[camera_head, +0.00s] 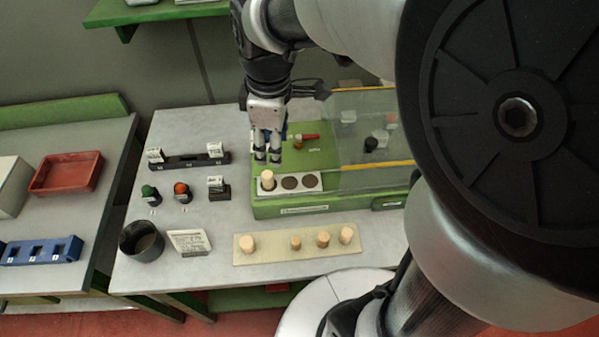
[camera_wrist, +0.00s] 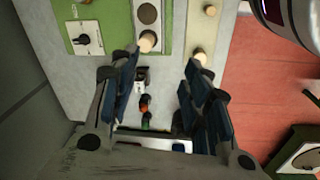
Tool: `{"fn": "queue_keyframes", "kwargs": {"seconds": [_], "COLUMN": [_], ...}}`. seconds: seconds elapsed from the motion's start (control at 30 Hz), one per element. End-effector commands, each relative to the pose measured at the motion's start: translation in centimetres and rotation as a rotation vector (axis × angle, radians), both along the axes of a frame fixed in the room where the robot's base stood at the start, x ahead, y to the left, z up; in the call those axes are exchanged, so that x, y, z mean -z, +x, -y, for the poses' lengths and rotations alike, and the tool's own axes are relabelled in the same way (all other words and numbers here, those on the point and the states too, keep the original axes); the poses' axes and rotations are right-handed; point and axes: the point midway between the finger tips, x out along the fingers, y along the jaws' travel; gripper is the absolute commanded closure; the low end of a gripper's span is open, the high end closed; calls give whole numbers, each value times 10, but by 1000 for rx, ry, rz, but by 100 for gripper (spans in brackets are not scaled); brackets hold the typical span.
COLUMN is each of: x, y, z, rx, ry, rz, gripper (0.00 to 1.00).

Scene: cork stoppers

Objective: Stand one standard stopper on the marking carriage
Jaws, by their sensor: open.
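A light cork stopper (camera_head: 267,180) stands at the left position of a white plate (camera_head: 311,181) with dark round spots, on the front of a green machine (camera_head: 290,206). In the wrist view this stopper (camera_wrist: 147,42) shows at the plate's end, beyond the fingers and apart from them. My gripper (camera_head: 267,158) is open and empty, above and a little behind the stopper; in the wrist view (camera_wrist: 158,82) its fingers are spread wide. Several more stoppers, such as one at the left (camera_head: 248,243), stand on a pale board (camera_head: 272,250) in front of the machine.
A clear cover (camera_head: 365,115) closes off the machine's right part. Left of it are a green button (camera_head: 150,194), an orange button (camera_head: 182,191), a dark cup (camera_head: 141,240) and a text card (camera_head: 189,242). A side table holds a red tray (camera_head: 66,173) and a blue block (camera_head: 42,250).

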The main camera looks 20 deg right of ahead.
Motion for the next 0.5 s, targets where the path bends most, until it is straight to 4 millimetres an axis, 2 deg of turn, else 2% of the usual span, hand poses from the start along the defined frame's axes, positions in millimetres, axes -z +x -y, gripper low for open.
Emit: {"fn": "queue_keyframes", "kwargs": {"seconds": [0.03, 0.2, 0.33, 0.5], "x": [-16, -40, -43, -39], "y": [-21, -85, -124, -153], "z": [2, 6, 8, 9], "rx": [106, 481, 725, 925], "ry": [15, 93, 165, 237], "rz": [41, 146, 210, 255], "gripper": [57, 57, 57, 57]}}
